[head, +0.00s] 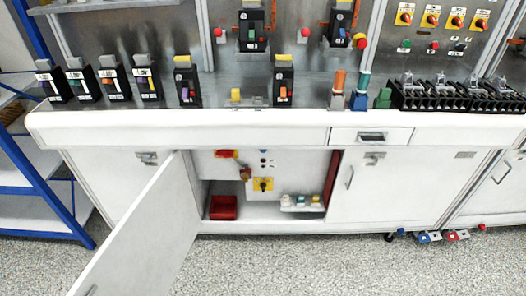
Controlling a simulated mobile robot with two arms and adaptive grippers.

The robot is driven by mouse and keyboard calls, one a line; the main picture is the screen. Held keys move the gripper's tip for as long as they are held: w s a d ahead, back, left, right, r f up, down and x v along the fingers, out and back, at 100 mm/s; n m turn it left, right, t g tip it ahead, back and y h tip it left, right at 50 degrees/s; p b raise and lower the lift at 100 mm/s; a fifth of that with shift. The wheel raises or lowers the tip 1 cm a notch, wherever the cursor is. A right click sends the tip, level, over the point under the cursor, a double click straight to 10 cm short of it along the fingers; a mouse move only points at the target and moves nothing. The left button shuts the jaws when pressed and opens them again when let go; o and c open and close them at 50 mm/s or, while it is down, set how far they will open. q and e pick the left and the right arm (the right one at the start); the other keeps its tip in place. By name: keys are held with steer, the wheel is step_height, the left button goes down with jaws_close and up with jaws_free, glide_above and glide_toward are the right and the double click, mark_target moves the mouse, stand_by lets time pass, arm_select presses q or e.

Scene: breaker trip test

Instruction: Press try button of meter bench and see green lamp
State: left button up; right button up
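The long white bench (230,128) runs across the view. Breaker-like black units stand on its top, one at the left (187,84) and one near the middle (283,84). On the metal back panel at the right, a small green button or lamp (405,45) sits beside a red one (433,46). Which part is the try button or the green lamp, and whether any lamp is lit, I cannot tell. Neither of my grippers is in view.
A white cabinet door (145,235) hangs open toward me at the lower left. Inside are a yellow rotary switch (263,184) and a red bin (223,207). A blue-framed shelf (40,185) stands at the left. The speckled floor (300,265) in front is mostly clear.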

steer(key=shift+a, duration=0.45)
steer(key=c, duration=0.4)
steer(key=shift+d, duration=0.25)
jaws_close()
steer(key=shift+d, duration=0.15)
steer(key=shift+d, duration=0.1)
